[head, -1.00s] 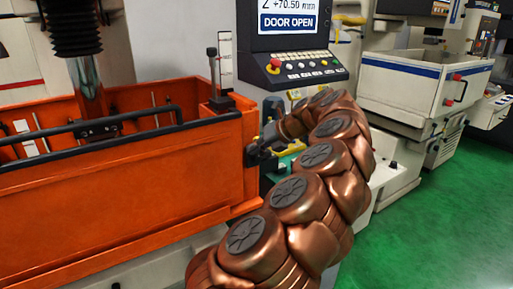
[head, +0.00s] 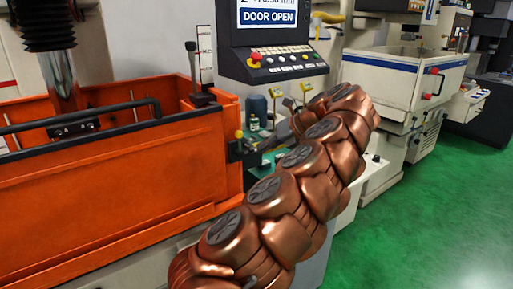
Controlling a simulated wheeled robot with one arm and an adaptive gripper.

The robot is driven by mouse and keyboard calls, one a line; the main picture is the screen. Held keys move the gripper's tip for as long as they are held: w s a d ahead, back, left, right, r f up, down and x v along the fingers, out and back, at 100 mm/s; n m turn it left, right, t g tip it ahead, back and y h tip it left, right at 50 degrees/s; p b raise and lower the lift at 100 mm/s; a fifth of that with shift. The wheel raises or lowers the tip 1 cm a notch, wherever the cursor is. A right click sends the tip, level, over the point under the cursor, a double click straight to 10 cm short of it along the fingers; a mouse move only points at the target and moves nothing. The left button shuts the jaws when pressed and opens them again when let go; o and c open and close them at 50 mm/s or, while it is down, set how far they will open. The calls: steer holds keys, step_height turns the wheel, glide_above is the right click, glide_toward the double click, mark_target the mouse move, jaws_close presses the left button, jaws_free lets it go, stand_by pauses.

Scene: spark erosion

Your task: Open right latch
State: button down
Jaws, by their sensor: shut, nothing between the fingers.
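The orange tank (head: 120,190) with its front door panel fills the left of the head view. The right latch (head: 235,150) is a small dark fitting at the tank's right front corner, with a yellow knob (head: 239,134) on top. My arm hides part of the gripper.
A control panel (head: 275,62) with a screen reading "DOOR OPEN" stands behind. Small bottles (head: 256,108) stand on a green-topped surface behind my gripper. Other machines (head: 400,80) stand at the back right. The green floor (head: 430,215) at right is clear.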

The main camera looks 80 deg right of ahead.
steer(key=shift+s, duration=0.65)
stand_by(0.3)
